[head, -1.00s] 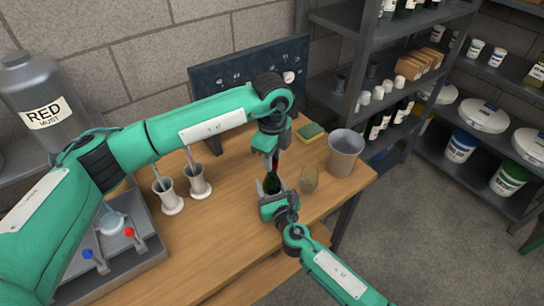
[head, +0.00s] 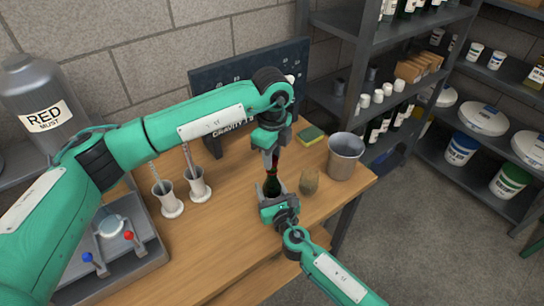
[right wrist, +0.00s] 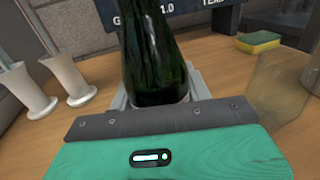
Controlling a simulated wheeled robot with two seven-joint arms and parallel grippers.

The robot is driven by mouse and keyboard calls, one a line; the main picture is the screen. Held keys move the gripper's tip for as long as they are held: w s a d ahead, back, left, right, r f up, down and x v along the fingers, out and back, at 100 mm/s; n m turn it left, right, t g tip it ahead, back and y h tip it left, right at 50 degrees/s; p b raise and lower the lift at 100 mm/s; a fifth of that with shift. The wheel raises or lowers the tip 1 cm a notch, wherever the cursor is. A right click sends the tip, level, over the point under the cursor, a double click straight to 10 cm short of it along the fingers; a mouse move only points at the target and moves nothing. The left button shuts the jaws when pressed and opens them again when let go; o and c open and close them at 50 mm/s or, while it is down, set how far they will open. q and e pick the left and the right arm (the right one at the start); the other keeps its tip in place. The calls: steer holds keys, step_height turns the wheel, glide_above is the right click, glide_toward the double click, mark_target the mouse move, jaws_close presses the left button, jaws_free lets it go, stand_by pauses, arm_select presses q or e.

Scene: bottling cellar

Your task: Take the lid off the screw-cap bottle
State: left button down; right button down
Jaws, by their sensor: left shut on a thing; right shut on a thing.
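The dark green screw-cap bottle (head: 272,185) stands upright near the table's front edge. Its body also fills the upper middle of the right wrist view (right wrist: 155,60). My right gripper (head: 273,200) is shut on the bottle's lower body from the front. My left gripper (head: 271,158) comes down from above and is shut at the bottle's top. A bit of red, the lid (head: 276,159), shows between its fingers. The fingers hide most of the lid, and I cannot tell whether it is still seated on the neck.
A glass (head: 309,181) stands just right of the bottle, with a grey bucket (head: 345,157) and a sponge (head: 311,135) behind. Two white cylinders (head: 167,199) stand to the left. A dark board (head: 215,80) stands at the back.

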stand_by(0.3)
arm_select(q)
steer(key=shift+r, duration=2.05)
arm_select(e)
steer(key=c, duration=0.6)
jaws_free()
